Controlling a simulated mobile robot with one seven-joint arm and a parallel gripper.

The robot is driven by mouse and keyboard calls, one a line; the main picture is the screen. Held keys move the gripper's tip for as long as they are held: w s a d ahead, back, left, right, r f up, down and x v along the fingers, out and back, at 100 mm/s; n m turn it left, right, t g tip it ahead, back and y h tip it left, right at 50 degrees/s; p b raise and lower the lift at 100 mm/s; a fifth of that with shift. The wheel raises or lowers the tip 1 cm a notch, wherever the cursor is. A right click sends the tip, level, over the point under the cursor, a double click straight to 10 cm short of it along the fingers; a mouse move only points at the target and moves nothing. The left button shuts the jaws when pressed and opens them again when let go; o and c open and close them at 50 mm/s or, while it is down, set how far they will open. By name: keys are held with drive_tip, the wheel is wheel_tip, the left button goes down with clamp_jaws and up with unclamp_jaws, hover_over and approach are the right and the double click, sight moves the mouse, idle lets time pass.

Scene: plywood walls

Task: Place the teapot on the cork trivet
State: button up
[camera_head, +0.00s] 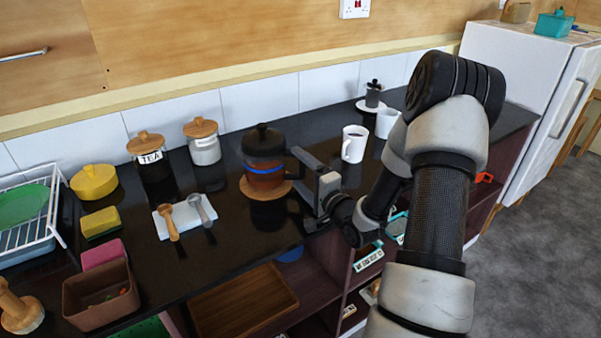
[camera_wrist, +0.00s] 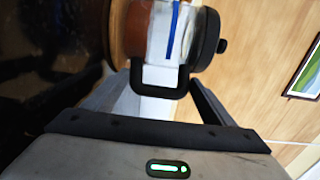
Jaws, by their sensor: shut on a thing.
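The teapot (camera_head: 264,158) is a glass pot with a black lid, a blue band and amber contents. It is upright over the round cork trivet (camera_head: 285,187) on the dark counter and seems to rest on it, though a small gap cannot be ruled out. My gripper (camera_head: 300,171) is at the pot's right side, shut on its black handle. In the wrist view the teapot (camera_wrist: 180,35) appears sideways, with its handle between the fingers of my gripper (camera_wrist: 162,94). The trivet's brown edge (camera_wrist: 118,32) shows right against the pot's base.
A white mug (camera_head: 354,143) stands to the right. A tea canister (camera_head: 152,165) and a white lidded jar (camera_head: 204,143) stand behind left. Two spoons lie on a white cloth (camera_head: 184,218) at left. The counter's front edge is close below the trivet.

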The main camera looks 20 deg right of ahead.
drive_tip(key=shift+r, duration=0.2)
drive_tip(key=shift+f, duration=0.15)
drive_tip(key=o, duration=1.6)
drive_tip(key=shift+f, duration=0.1)
drive_tip(key=shift+r, duration=0.2)
drive_tip(key=s, duration=0.4)
drive_tip(key=s+d, duration=0.1)
drive_tip(key=s, duration=0.3)
drive_tip(key=s+d, duration=0.1)
drive_tip(key=s, duration=0.3)
drive_tip(key=shift+d+r, duration=0.1)
drive_tip(key=shift+w, duration=0.15)
